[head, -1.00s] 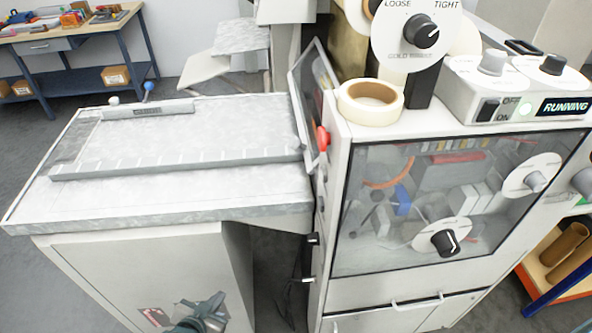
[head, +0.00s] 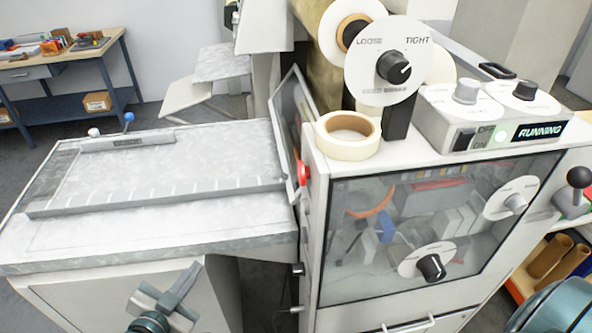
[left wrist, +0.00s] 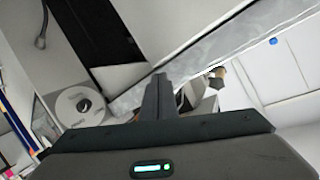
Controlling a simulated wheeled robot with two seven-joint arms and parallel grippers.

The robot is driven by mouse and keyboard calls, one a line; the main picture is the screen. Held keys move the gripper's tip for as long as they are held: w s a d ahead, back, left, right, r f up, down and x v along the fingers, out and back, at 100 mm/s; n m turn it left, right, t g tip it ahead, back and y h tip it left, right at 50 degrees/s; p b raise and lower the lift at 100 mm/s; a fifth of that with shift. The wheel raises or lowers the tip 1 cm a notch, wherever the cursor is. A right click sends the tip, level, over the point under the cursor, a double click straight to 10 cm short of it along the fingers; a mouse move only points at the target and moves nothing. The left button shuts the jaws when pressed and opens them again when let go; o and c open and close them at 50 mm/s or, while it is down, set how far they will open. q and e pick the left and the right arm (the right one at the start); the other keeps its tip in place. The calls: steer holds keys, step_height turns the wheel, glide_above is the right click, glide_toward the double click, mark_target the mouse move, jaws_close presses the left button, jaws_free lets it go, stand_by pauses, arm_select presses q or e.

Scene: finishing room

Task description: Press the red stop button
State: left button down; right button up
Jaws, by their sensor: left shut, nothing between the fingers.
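The red stop button (head: 303,172) sticks out from the left side of the white machine (head: 318,235), near its top front corner and beside the tilted clear guard. My left gripper (head: 194,270) is shut and empty. In the head view it is low, left of and below the button and clearly apart from it, in front of the feed table. The left wrist view shows its closed fingers (left wrist: 157,92) in the middle; I cannot make out the red button there. My right gripper is not in view; only part of my right arm shows at the bottom right.
The feed table (head: 150,237) joins the machine on the left. A tape roll (head: 348,136) and a control box with a lit RUNNING sign (head: 540,131) sit on top. Knobs (head: 431,267) stick out of the front. A workbench (head: 70,70) stands at the back left.

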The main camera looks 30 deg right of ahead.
mark_target(305, 173)
arm_select(q)
steer(key=s+d+r+m+h, duration=0.2)
steer(key=d+r+m+h, duration=0.2)
steer(key=r, duration=0.8)
steer(key=s+d+r+m+g+h, duration=0.1)
steer(key=d+r+m+h, duration=0.4)
steer(key=r, duration=0.8)
steer(key=shift+s+d+m+g+p, duration=0.35)
steer(key=shift+d+m, duration=0.2)
steer(key=shift+m, duration=0.65)
steer(key=shift+r, duration=0.1)
steer(key=shift+d, duration=0.15)
steer(key=s+d+p, duration=0.1)
steer(key=s+d, duration=0.1)
steer(key=d, duration=0.6)
steer(key=shift+s+p, duration=0.2)
steer(key=shift+p, duration=0.2)
steer(key=shift+d, duration=0.1)
